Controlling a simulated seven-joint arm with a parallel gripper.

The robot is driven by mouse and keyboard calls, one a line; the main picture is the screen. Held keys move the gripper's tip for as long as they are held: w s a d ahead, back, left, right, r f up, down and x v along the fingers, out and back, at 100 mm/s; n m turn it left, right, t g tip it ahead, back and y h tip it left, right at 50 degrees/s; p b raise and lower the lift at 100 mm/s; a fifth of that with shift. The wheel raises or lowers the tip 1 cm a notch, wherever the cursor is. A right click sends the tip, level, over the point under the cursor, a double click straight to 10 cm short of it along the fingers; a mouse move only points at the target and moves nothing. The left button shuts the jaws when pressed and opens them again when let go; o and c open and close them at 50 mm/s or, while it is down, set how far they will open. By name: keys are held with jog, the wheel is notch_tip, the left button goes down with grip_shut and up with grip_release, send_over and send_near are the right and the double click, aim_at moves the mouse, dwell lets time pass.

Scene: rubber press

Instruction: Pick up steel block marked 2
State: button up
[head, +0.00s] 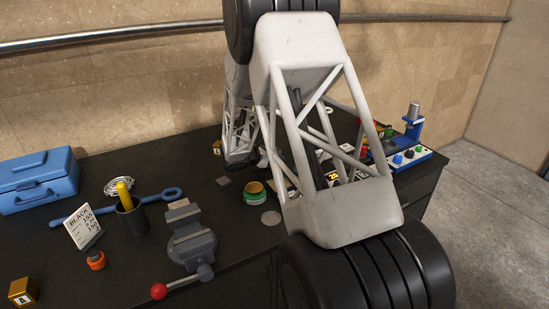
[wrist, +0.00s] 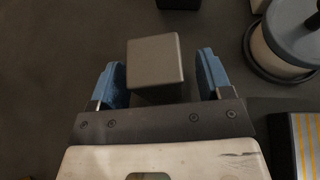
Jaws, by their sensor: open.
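In the wrist view a plain grey block (wrist: 154,62) lies between the two blue fingertips of my gripper (wrist: 162,76). The jaws are open, with a gap on the left side and a gap on the right side of the block. No number shows on the faces in view, so I cannot tell whether this is the steel block marked 2. A second, darker block (wrist: 178,4) is cut off at the top edge. In the head view my own arm covers much of the area around the gripper.
In the wrist view a round container (wrist: 290,45) stands to the right, near a yellow-striped item (wrist: 306,145). In the head view a vise (head: 190,240), black cup (head: 131,216), blue toolbox (head: 38,180), green-banded tin (head: 257,193) and blue button panel (head: 405,158) stand on the dark bench.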

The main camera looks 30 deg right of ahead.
jog(key=shift+d+f, duration=0.2)
jog(key=shift+d, duration=0.3)
jog(key=shift+w+r, duration=0.1)
grip_shut()
dwell(0.3)
